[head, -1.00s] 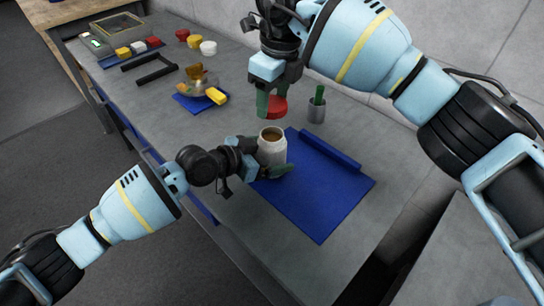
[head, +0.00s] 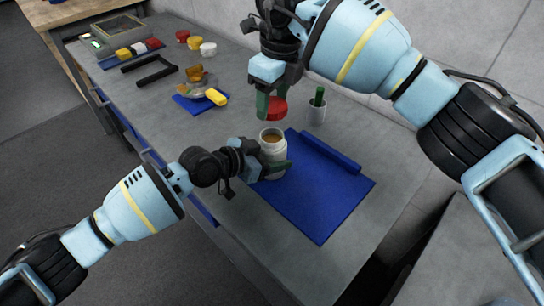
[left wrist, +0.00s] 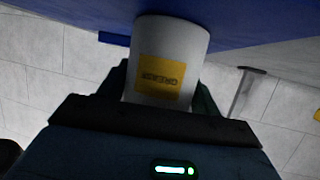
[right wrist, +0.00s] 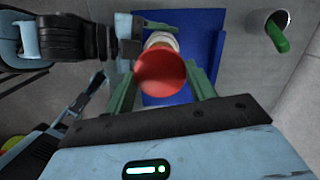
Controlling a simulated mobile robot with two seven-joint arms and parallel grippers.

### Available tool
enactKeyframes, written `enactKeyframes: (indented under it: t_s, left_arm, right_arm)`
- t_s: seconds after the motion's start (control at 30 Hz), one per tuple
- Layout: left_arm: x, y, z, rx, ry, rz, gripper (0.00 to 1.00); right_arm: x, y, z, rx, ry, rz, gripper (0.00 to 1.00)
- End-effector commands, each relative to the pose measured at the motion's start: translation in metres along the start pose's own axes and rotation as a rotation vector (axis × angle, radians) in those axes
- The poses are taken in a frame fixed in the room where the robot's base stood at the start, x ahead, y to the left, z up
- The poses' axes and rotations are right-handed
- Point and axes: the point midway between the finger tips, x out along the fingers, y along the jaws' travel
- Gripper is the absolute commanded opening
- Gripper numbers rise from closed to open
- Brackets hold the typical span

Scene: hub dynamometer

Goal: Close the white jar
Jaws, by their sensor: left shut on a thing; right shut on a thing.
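The white jar (head: 273,158) stands open at the back left corner of the blue mat (head: 318,205), with brown contents in its mouth. In the left wrist view the jar (left wrist: 165,55) carries a yellow label. My left gripper (head: 275,168) is shut on the jar's body from the left. My right gripper (head: 271,106) is shut on a red lid (head: 277,109) and holds it above the jar, apart from it. In the right wrist view the lid (right wrist: 160,75) covers most of the jar (right wrist: 161,40).
A grey cup with a green-handled tool (head: 318,107) stands right of the lid. The mat's front is clear.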

Motion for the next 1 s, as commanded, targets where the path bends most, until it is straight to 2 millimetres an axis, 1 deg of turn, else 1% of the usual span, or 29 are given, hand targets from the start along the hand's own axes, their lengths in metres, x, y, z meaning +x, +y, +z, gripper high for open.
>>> enactKeyframes:
  t_s: [0.13, 0.4, 0.5, 1.0]
  left_arm:
    - [0.000, 0.000, 0.000, 0.000, 0.000, 0.000, 0.23]
    - [0.000, 0.000, 0.000, 0.000, 0.000, 0.000, 0.23]
    - [0.000, 0.000, 0.000, 0.000, -0.001, 0.000, 0.23]
    - [0.000, 0.000, 0.000, 0.001, -0.001, 0.000, 0.23]
  right_arm:
    - [0.008, 0.000, -0.001, 0.000, 0.002, 0.000, 0.34]
    - [0.042, 0.000, -0.005, 0.001, 0.002, 0.001, 0.34]
    - [0.049, 0.000, -0.006, 0.000, 0.001, 0.000, 0.34]
    - [0.050, 0.000, -0.006, 0.000, 0.000, 0.000, 0.34]
